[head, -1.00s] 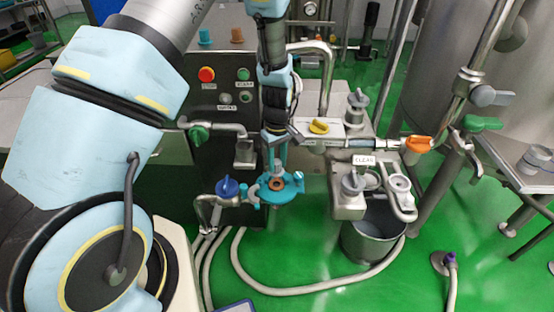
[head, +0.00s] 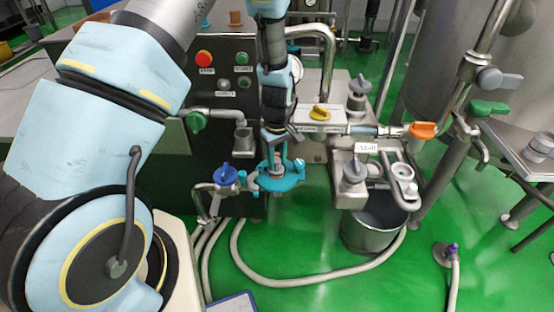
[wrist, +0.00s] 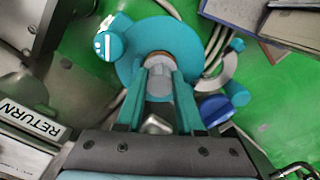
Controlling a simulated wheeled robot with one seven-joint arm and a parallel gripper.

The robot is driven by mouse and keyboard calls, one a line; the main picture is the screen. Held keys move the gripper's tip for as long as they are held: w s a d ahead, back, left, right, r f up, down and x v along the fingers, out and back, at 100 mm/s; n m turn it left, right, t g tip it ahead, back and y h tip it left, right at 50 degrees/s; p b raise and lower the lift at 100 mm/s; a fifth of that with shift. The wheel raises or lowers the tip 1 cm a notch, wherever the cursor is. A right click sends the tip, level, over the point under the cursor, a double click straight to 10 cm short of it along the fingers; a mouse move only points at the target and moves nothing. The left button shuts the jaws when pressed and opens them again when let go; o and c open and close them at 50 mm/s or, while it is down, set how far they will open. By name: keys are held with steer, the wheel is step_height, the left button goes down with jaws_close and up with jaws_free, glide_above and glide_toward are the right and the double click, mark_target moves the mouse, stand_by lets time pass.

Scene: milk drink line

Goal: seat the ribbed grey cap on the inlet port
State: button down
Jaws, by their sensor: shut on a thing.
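The ribbed grey cap (wrist: 158,88) is between the two teal fingers of my gripper (wrist: 158,100) in the wrist view, and the gripper is shut on it. In the head view the cap (head: 276,170) shows small under my gripper (head: 277,160). The inlet port is a teal flange (head: 292,182) with a round plate, which also shows in the wrist view (wrist: 178,35).
A blue-handled valve (head: 226,175) stands just left of the port. A steel block (head: 348,200) and a grey bucket (head: 374,230) are to the right. Hoses (head: 290,287) curve over the green floor below.

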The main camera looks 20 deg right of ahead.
steer(key=shift+f+b, duration=0.3)
steer(key=shift+f, duration=0.15)
steer(key=shift+c, duration=2.2)
jaws_free()
step_height(320, 180, up, 11)
steer(key=b, duration=0.2)
steer(key=shift+f, duration=0.15)
steer(key=w+a+r+m, duration=0.1)
steer(key=a+r, duration=0.2)
steer(key=a, duration=0.4)
steer(key=w+a+r, duration=0.1)
steer(key=a+r, duration=0.3)
steer(key=a, duration=0.3)
steer(key=s+a+r+m, duration=0.1)
steer(key=s+a+r, duration=0.1)
steer(key=a, duration=0.6)
steer(key=s+a+r+m+t, duration=0.1)
steer(key=s+a+r, duration=0.1)
steer(key=a, duration=0.6)
steer(key=shift+s+a+r+t, duration=0.2)
steer(key=shift+s+t, duration=0.1)
steer(key=shift+s, duration=0.55)
